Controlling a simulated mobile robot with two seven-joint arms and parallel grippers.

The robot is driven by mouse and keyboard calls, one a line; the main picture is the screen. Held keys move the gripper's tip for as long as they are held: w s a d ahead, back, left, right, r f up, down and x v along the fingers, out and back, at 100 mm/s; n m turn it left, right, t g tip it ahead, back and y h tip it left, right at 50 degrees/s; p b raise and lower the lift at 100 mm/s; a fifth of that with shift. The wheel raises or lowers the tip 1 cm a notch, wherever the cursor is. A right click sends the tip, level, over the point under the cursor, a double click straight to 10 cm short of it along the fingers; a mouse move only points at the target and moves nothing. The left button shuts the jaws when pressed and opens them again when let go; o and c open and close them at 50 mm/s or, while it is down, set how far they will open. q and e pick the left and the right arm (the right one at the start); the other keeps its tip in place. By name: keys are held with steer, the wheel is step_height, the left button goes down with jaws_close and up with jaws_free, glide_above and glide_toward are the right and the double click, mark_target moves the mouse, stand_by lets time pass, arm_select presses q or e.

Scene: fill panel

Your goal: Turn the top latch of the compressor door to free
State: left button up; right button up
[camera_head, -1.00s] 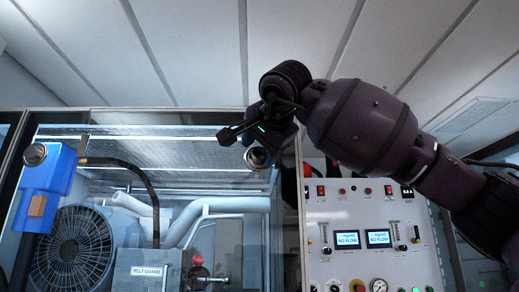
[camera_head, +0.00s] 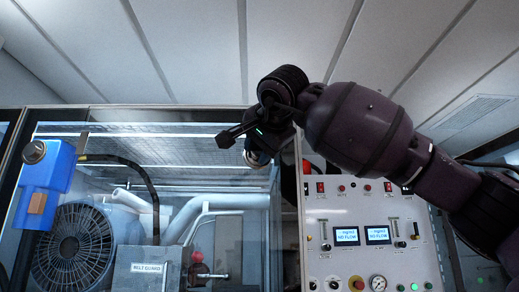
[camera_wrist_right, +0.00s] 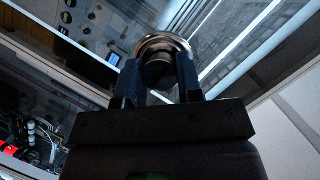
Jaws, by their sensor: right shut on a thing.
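The compressor door is a clear panel (camera_head: 190,160) in a dark frame, left of the control panel in the head view. The top latch (camera_head: 257,157) is a round metal knob at the door's upper right edge, mostly hidden behind my right gripper (camera_head: 254,148) in the head view. In the right wrist view the latch shows as a shiny ring with a dark centre (camera_wrist_right: 160,50). My right gripper (camera_wrist_right: 160,82) has its two blue-dark fingers on either side of the latch and is shut on it. My left gripper is not in view.
The control panel (camera_head: 370,262) with displays, knobs and switches stands just right of the door. A blue box (camera_head: 45,185) with a round metal knob sits at the left. Behind the clear door are a fan (camera_head: 72,248), pipes and a belt guard box (camera_head: 147,268).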

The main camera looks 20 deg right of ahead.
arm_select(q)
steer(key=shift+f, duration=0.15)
arm_select(e)
steer(key=m+b, duration=0.1)
steer(key=m+t+y+b, duration=0.1)
steer(key=m, duration=0.1)
steer(key=shift+f, duration=0.25)
steer(key=m+t+y+b, duration=0.1)
steer(key=m+b, duration=0.1)
steer(key=m, duration=0.1)
steer(key=shift+f, duration=0.1)
steer(key=m+t+b, duration=0.1)
steer(key=m+b, duration=0.1)
steer(key=m, duration=0.1)
steer(key=shift+w+t, duration=0.1)
steer(key=shift+t, duration=0.2)
steer(key=m+t+b, duration=0.1)
steer(key=m+b, duration=0.1)
steer(key=m, duration=0.2)
steer(key=shift+m+h, duration=0.3)
steer(key=shift+m, duration=0.1)
steer(key=shift+m+t+b, duration=0.3)
steer(key=shift+m, duration=0.4)
steer(key=shift+m+h, duration=0.3)
steer(key=shift+m, duration=0.4)
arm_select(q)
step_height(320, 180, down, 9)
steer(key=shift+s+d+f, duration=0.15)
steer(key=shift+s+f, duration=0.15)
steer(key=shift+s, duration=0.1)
